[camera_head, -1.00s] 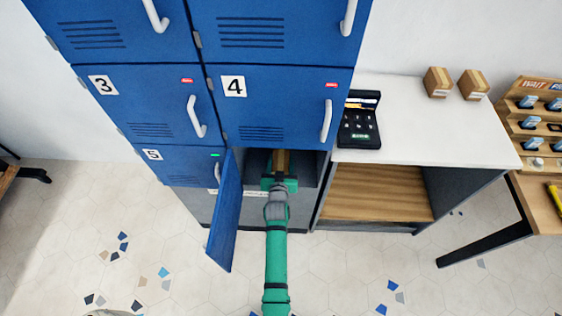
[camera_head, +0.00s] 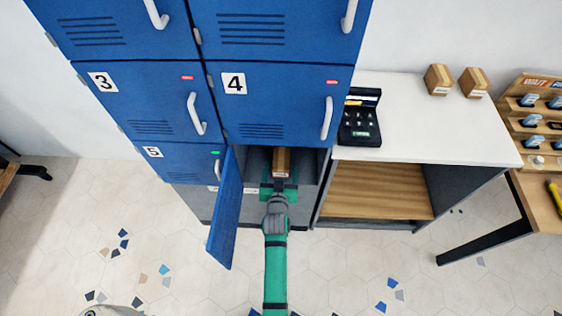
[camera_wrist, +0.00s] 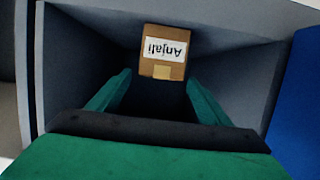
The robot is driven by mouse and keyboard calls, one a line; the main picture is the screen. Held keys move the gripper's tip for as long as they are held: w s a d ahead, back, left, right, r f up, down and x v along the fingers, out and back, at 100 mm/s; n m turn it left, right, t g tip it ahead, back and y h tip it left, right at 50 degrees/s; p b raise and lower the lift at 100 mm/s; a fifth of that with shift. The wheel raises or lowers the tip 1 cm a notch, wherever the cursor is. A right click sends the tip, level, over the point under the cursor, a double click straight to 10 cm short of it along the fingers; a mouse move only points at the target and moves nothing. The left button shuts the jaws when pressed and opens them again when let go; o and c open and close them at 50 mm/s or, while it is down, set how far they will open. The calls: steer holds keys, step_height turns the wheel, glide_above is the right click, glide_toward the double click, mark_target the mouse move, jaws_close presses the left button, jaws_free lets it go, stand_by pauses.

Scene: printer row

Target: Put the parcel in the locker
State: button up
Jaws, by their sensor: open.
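The parcel (camera_head: 281,162) is a small brown cardboard box inside the open locker compartment (camera_head: 258,160) below door 4. In the wrist view the parcel (camera_wrist: 163,55) shows a white label reading "Anjali", upside down, and stands deeper in than my fingertips. My gripper (camera_head: 279,186) is at the compartment's mouth. In the wrist view its green fingers (camera_wrist: 158,92) are spread wide, with a dark gap between them and the parcel beyond. The blue locker door (camera_head: 228,210) stands open to the left of my arm.
Shut blue doors 3 (camera_head: 140,100), 4 (camera_head: 275,105) and 5 (camera_head: 180,165) surround the opening. The floor in front is mostly clear.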

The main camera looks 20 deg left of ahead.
steer(key=s+d+r, duration=0.1)
steer(key=s+d, duration=0.3)
steer(key=s, duration=0.4)
steer(key=s+d+r+m+h, duration=0.1)
steer(key=s+d, duration=0.3)
steer(key=s, duration=0.3)
steer(key=s+d+r, duration=0.1)
steer(key=s+d, duration=0.3)
steer(key=s, duration=0.4)
steer(key=s+d+r+m+t+h, duration=0.1)
steer(key=s+d+r, duration=0.5)
steer(key=s+r, duration=0.7)
steer(key=s+m+h, duration=0.1)
steer(key=s+h, duration=0.1)
steer(key=s, duration=0.1)
steer(key=shift+s+r, duration=0.15)
steer(key=shift+d, duration=0.1)
steer(key=shift+c, duration=0.6)
